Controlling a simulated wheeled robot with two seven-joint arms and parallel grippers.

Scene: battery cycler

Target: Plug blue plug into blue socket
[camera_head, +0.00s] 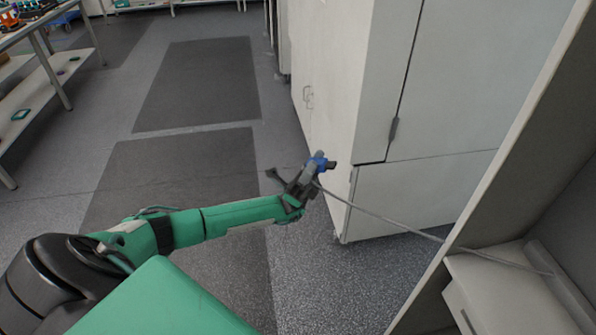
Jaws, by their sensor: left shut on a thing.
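My left gripper (308,171) is at the end of the green arm that comes in from the left, near the middle of the view. It is shut on the blue plug (320,162), a small blue and dark piece at the fingertips. A grey cable (385,219) runs from the plug to the right, down to a pale ledge at the lower right. The plug is in the air in front of the white cabinet (337,80). I see no blue socket. My right gripper is not in view.
The cabinet fills the upper middle and right. A panel edge (490,170) and a pale ledge (510,290) stand at the right. A workbench (48,60) with a lower shelf is at the upper left. The floor (205,80) between is clear.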

